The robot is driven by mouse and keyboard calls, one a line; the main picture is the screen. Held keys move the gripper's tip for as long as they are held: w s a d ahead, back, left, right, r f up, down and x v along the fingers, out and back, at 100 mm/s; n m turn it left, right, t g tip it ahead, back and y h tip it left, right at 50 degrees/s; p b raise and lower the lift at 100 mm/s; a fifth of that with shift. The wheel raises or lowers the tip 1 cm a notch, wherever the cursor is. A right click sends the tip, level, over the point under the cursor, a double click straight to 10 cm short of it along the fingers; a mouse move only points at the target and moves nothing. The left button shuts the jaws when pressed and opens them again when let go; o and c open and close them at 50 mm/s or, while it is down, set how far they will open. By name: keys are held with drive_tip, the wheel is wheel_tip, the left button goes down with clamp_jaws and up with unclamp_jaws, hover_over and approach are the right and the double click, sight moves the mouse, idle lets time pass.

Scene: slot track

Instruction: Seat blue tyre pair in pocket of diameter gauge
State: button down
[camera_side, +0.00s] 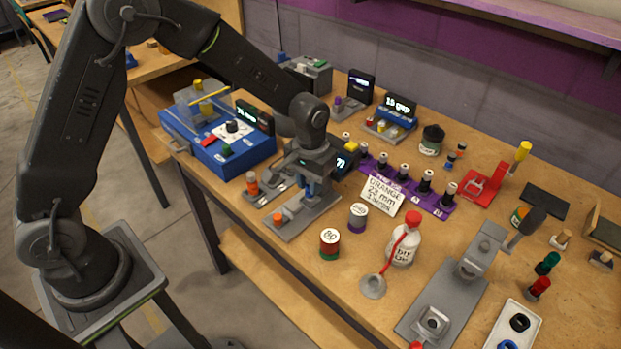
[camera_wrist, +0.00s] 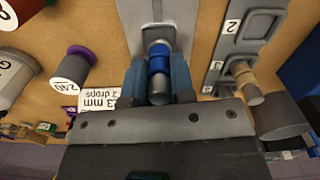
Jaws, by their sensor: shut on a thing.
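My gripper (camera_side: 309,187) points down over a grey fixture plate (camera_side: 290,226), which looks like the diameter gauge. In the wrist view its two fingers (camera_wrist: 158,82) are closed on the sides of the blue tyre pair (camera_wrist: 158,64). The pair shows as blue bands on a grey, rounded body. It is at the near end of the grey gauge (camera_wrist: 129,12), by a pale pocket-like opening. I cannot tell whether it touches the pocket floor. In the side view the fingers mostly hide the pair. A small orange piece (camera_side: 277,217) is at the gauge's near end.
A numbered grey slot plate (camera_wrist: 233,30) with a tan roller (camera_wrist: 246,86) runs close beside the gauge. A blue machine (camera_side: 225,150) stands behind at left. A purple rack (camera_side: 413,184), a white card (camera_side: 382,194), and purple (camera_side: 358,217) and green-red (camera_side: 329,244) spools stand to the right.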

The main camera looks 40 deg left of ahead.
drive_tip(key=c, duration=1)
unclamp_jaws()
drive_tip(key=shift+o, duration=0.2)
wheel_tip(320, 180, up, 13)
drive_tip(key=s+a+r+t, duration=0.35)
drive_tip(key=s+r, duration=0.55)
drive_tip(key=s, duration=0.3)
drive_tip(key=s+a+f+m+t, duration=0.1)
drive_tip(key=s+a+t, duration=0.1)
drive_tip(key=s, duration=0.8)
drive_tip(key=shift+s+a, duration=0.2)
drive_tip(key=shift+a, duration=0.15)
